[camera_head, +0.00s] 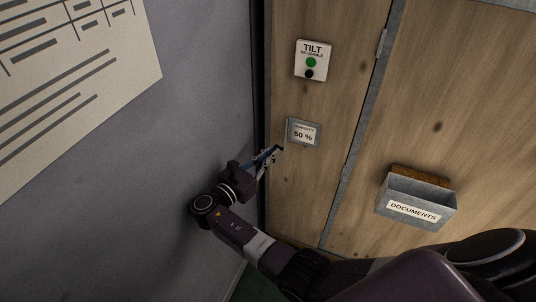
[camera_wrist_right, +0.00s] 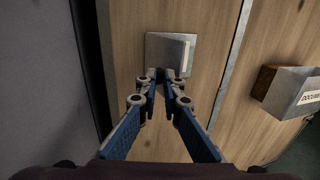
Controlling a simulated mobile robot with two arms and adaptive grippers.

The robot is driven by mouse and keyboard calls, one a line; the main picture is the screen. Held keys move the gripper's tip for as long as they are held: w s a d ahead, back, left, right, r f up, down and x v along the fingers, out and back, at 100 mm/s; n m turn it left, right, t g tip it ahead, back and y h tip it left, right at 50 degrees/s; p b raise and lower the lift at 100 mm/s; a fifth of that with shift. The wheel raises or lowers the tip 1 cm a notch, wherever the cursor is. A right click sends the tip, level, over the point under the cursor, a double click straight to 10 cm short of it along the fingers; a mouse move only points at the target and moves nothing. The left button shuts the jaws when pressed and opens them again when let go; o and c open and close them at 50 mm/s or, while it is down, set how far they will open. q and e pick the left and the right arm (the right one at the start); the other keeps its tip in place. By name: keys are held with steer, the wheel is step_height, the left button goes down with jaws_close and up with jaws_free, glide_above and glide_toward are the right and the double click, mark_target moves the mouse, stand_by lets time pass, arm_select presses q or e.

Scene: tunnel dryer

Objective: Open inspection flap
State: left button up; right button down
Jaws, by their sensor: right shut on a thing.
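The small grey inspection flap (camera_head: 291,129) sits on a wooden panel, with a white label reading "50 %" beside its grey part. It also shows in the right wrist view (camera_wrist_right: 165,47), with a pale label strip along its right side. My right gripper (camera_head: 277,149) is at its lower left corner in the head view. In the wrist view the two blue fingers of my right gripper (camera_wrist_right: 162,74) come together at its lower edge, shut on it. The exact contact is small, and I cannot tell how far it stands open. My left gripper is not in view.
A white TILT indicator (camera_head: 313,60) is above on the same panel. A grey documents holder (camera_head: 417,203) sticks out from the panel to the right. A grey wall with a printed sheet (camera_head: 75,80) stands close on the left. A metal strip (camera_head: 365,120) divides the panels.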

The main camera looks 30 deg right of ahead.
mark_target(278, 146)
steer(key=shift+w+d+r, duration=0.5)
steer(key=shift+d+r, duration=0.25)
steer(key=shift+d, duration=0.05)
steer(key=c, duration=2.2)
jaws_free()
steer(key=shift+d, duration=0.15)
steer(key=o, duration=0.5)
steer(key=shift+w+d+f, duration=0.15)
steer(key=shift+d+f, duration=0.25)
steer(key=shift+d, duration=0.3)
steer(key=shift+c, duration=0.2)
steer(key=shift+a+r, duration=0.15)
steer(key=shift+a, duration=0.45)
steer(key=shift+c, duration=0.5)
step_height(278, 146, up, 9)
steer(key=shift+s, duration=0.35)
